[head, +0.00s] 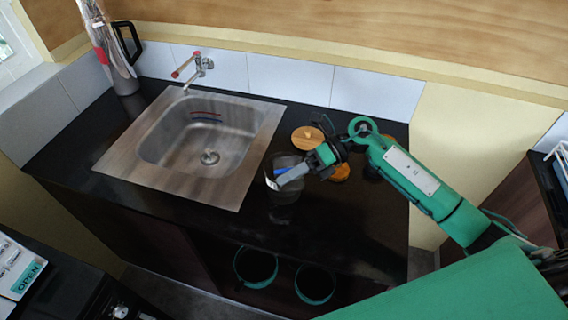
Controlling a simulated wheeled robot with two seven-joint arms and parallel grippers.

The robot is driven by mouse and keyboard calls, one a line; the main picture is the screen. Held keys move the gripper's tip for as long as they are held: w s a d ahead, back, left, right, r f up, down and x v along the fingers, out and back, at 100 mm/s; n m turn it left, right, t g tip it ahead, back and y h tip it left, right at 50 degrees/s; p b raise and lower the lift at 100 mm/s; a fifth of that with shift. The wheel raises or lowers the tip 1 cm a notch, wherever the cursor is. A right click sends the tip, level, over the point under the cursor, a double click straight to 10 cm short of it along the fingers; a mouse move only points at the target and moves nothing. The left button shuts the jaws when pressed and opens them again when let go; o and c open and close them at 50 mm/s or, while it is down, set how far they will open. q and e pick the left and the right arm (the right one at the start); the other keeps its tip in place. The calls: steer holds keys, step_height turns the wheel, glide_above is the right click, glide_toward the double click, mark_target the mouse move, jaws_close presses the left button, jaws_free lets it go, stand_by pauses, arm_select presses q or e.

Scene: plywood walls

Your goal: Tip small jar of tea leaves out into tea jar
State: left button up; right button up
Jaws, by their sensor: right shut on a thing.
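My right gripper (283,177) reaches in from the right over the black counter. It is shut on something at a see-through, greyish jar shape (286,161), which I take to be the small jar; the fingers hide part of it. A dark, see-through jar (284,198) shows just below the fingers and looks like the tea jar. The two overlap in the picture, so I cannot tell whether they touch. Tea leaves cannot be made out. My left gripper is not in view.
A round wooden lid (306,138) lies behind the gripper. Another wooden piece (341,173) and a dark jar (372,172) are partly behind my right arm. A steel sink (190,145) is to the left. The counter's front right (350,225) is clear.

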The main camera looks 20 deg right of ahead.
steer(key=shift+f+m+g+p, duration=0.25)
steer(key=shift+m+p, duration=0.25)
steer(key=shift+p, duration=0.3)
steer(key=shift+r+p, duration=0.15)
steer(key=shift+p, duration=0.15)
steer(key=shift+r+m+g+y+p, duration=0.35)
steer(key=shift+m+y+p, duration=0.2)
steer(key=shift+p, duration=0.6)
steer(key=shift+w+f, duration=0.1)
steer(key=shift+w, duration=0.15)
steer(key=shift+w+d+r+m+g, duration=0.1)
steer(key=shift+w+r+m+g, duration=0.25)
steer(key=shift+w+m, duration=0.35)
steer(key=shift+w+r+m+y, duration=0.15)
steer(key=shift+r+m+y, duration=0.1)
steer(key=shift+m, duration=0.1)
